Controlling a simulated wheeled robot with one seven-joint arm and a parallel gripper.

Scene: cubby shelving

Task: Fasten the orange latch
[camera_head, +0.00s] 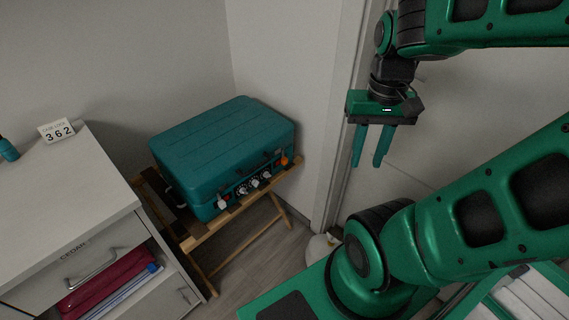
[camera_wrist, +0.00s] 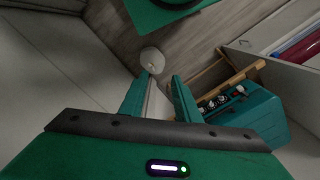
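The orange latch (camera_head: 285,161) is a small piece near the right end of the front face of a teal suitcase (camera_head: 222,150). The suitcase lies flat on a wooden folding stand. Its lid looks shut. White latches or tags and a dial row show along the same face. My gripper (camera_head: 368,164) is open and empty, pointing down, well to the right of the suitcase. In the wrist view my gripper (camera_wrist: 160,85) has its fingers apart with floor between them. The suitcase (camera_wrist: 258,118) is at the right there; the orange latch is too small to make out.
A grey cabinet (camera_head: 60,195) stands at the left, with an open compartment holding red and blue folders (camera_head: 110,280). A number sign (camera_head: 56,130) is on top. A wall corner (camera_head: 322,120) rises right of the wooden stand (camera_head: 215,240). A whitish round object (camera_head: 320,246) is on the floor.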

